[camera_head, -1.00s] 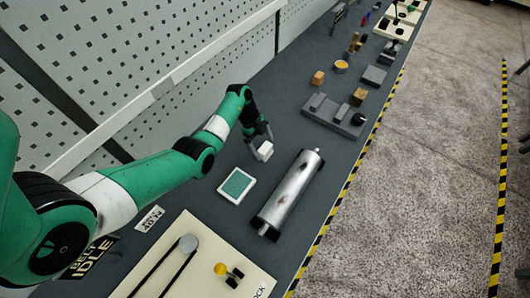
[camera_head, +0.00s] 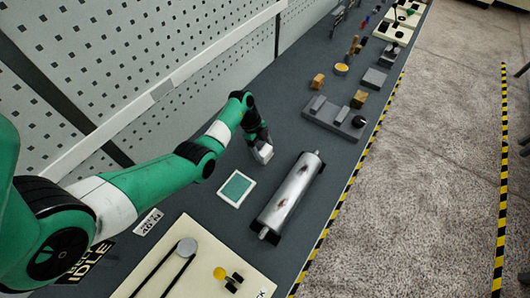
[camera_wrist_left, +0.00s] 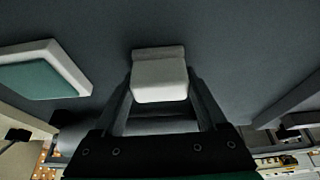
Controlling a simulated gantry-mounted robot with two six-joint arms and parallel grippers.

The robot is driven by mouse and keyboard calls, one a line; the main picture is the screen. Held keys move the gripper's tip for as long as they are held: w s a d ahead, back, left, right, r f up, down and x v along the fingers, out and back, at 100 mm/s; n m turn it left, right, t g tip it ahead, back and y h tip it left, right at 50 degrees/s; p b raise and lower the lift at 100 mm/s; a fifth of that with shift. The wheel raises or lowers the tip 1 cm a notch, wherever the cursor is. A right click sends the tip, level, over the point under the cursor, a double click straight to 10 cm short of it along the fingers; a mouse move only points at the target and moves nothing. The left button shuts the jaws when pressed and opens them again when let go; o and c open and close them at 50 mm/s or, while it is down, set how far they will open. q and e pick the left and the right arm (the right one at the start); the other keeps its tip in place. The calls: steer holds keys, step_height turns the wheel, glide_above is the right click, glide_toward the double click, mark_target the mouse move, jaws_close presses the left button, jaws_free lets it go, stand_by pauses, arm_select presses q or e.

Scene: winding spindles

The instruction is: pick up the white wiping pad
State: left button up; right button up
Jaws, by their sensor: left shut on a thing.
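The white wiping pad (camera_head: 265,155) is a small white block near the middle of the dark bench. My left gripper (camera_head: 261,149) points down at it and is shut on it. In the left wrist view the pad (camera_wrist_left: 160,76) sits between the two fingertips (camera_wrist_left: 160,88), one on each side. I cannot tell whether the pad touches the bench. My right gripper is not in view.
A white-framed green tray (camera_head: 237,188) lies left of the pad. A scratched metal roller (camera_head: 291,195) lies on the bench in front of it. A grey fixture block (camera_head: 333,117) stands further along. A perforated wall (camera_head: 200,65) runs behind.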

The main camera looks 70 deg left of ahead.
mark_target(264, 154)
arm_select(q)
steer(key=shift+r+p, duration=0.4)
steer(key=shift+r, duration=0.3)
steer(key=r+p, duration=0.1)
steer(key=d+r+p, duration=0.1)
steer(key=r, duration=0.1)
steer(key=s+r+p, duration=0.1)
steer(key=p, duration=0.1)
steer(key=shift+d+r, duration=0.2)
steer(key=shift+r, duration=0.2)
steer(key=s+d+r+p, duration=0.6)
steer(key=d+p, duration=0.1)
steer(key=d, duration=0.3)
steer(key=shift+s+d+r, duration=0.15)
steer(key=shift+s+r, duration=0.2)
steer(key=shift+r, duration=0.05)
